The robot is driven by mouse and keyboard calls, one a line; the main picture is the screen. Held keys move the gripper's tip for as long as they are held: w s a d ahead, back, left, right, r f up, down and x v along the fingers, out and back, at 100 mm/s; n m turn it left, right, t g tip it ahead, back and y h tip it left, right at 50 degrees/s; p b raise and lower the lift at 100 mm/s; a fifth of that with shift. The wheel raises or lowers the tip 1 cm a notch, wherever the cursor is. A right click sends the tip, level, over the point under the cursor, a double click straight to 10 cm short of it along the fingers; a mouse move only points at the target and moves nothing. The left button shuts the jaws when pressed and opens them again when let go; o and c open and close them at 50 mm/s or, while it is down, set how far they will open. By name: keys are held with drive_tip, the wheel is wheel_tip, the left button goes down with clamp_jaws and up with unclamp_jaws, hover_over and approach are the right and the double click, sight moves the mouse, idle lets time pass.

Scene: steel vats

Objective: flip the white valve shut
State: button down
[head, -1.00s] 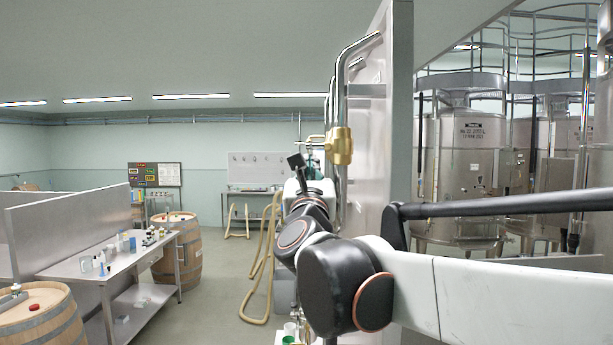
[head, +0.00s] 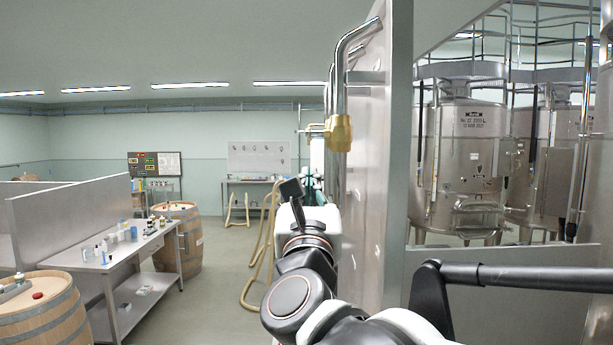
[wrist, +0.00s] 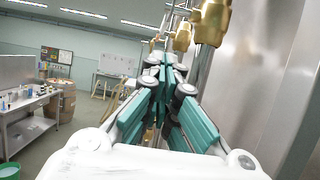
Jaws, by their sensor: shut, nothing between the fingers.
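I cannot make out a white valve handle in either view. A brass valve body (head: 339,133) sits on a steel pipe along the upright steel panel in the head view. In the wrist view a large brass fitting (wrist: 212,22) is at the top, right of my gripper, with a smaller brass fitting (wrist: 182,36) beyond it. My gripper (wrist: 165,75) has teal fingers, shut and empty, pointing ahead below these fittings. No contact with them shows. In the head view my gripper is mostly hidden behind my wrist.
The steel panel (head: 372,200) stands close on the right. Steel vats (head: 468,150) are beyond it. At left are a bench (head: 110,255) with small bottles and wooden barrels (head: 45,310). Hoses (head: 262,255) hang ahead.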

sight(310, 135)
drive_tip(key=w+r+g+p, duration=0.2)
drive_tip(key=w+r+p, duration=0.1)
drive_tip(key=w, duration=0.7)
drive_tip(key=shift+r, duration=0.6)
drive_tip(key=shift+s+d, duration=0.1)
drive_tip(key=shift+w+r, duration=0.25)
drive_tip(key=shift+r, duration=0.45)
